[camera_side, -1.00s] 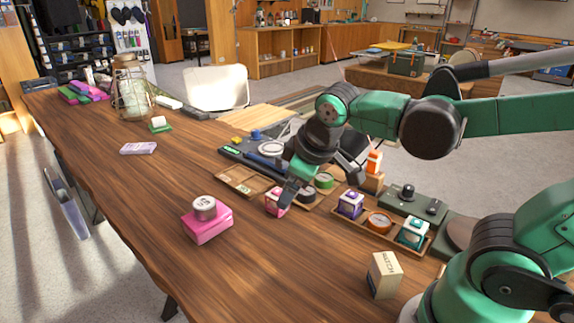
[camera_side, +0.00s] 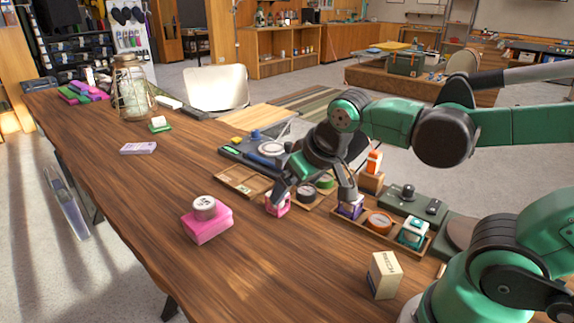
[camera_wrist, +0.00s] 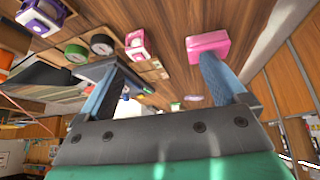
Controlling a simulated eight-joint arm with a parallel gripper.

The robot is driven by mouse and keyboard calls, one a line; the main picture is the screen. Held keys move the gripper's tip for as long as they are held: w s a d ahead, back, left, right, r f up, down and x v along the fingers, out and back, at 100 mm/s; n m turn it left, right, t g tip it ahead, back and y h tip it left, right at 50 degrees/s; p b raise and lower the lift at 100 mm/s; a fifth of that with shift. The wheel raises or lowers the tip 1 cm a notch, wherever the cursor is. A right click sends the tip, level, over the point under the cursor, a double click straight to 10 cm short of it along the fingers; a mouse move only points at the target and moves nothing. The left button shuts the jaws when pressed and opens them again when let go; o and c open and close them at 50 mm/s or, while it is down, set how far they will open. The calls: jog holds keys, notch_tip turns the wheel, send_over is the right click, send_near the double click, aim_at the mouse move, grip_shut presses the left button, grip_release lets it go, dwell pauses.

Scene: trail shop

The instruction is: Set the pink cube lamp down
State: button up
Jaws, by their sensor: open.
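The pink cube lamp (camera_side: 279,209) sits low at the front edge of the wooden compartment tray (camera_side: 309,206), and one finger partly covers it in the side view. I cannot tell whether its base rests in the tray or on the table. In the wrist view the pink cube lamp (camera_wrist: 139,46) shows a pale face and stands beside two round dials, beyond the fingertips. My gripper (camera_side: 313,196) is open, one finger near the pink lamp and the other above the purple cube lamp (camera_side: 351,209).
A pink block (camera_side: 208,227) with a round tin (camera_side: 204,207) on top stands to the left. A second tray holds the purple lamp, an orange dial (camera_side: 379,222) and a teal cube lamp (camera_side: 412,231). A cream box (camera_side: 384,275) stands in front.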

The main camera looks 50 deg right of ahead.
jog(key=w+d+f+m+g+h, duration=0.1)
jog(key=w+f+m+h, duration=0.2)
jog(key=w+m, duration=0.1)
jog(key=w+d+f+m+g+h, duration=0.1)
jog(key=w+f+m+g+h, duration=0.1)
jog(key=m, duration=0.4)
jog(key=w+d+f+m+g+h, duration=0.2)
jog(key=w+f+m+h, duration=0.2)
jog(key=w+m+h, duration=0.1)
jog(key=shift+w, duration=0.3)
jog(key=shift+d+f+m+g+h, duration=0.1)
jog(key=shift+f+m+g+h, duration=0.3)
jog(key=shift+f+m+h, duration=0.15)
jog(key=shift+x, duration=2.75)
grip_shut()
jog(key=shift+r, duration=0.15)
